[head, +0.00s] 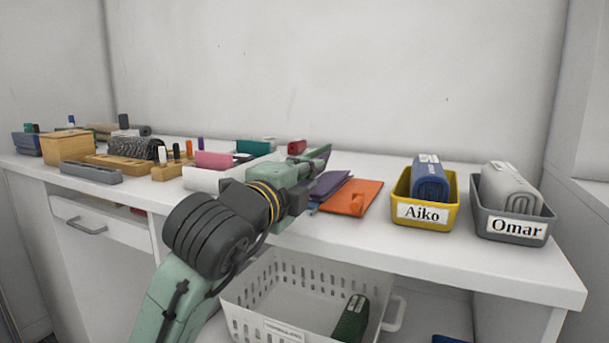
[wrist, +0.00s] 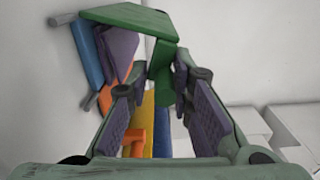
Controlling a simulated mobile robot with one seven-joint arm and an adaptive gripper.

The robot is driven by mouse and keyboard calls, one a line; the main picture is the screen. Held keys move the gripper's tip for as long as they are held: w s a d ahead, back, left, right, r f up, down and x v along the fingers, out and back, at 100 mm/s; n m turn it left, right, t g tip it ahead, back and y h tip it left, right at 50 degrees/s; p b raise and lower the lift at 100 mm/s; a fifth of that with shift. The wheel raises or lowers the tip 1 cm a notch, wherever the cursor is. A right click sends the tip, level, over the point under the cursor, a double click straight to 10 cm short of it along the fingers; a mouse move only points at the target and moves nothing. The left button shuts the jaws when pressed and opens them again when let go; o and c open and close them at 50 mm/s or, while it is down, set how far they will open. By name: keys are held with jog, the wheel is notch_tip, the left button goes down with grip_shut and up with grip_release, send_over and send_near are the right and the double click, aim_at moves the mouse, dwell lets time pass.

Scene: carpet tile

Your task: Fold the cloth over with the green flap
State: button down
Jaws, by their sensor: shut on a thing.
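The green flap (wrist: 125,20) is a flat panel that stands raised in the wrist view. Its green tab (wrist: 163,75) is between my fingertips, and my gripper (wrist: 166,72) is shut on it. The purple cloth (wrist: 118,48) lies beside the flap, partly raised and creased, over a blue panel (wrist: 84,52). An orange panel (head: 352,197) with a small orange tab (head: 357,205) lies flat beside the cloth.
Pens, boxes and holders crowd the counter's left. A white basket (head: 245,305) sits below the counter edge, holding a dark green roll (head: 351,318).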

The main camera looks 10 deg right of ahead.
jog(key=shift+s+d+f, duration=0.15)
jog(key=shift+s+d, duration=0.05)
jog(key=c, duration=1.8)
grip_release()
jog(key=shift+o, duration=1)
jog(key=shift+a, duration=0.1)
jog(key=v, duration=1.2)
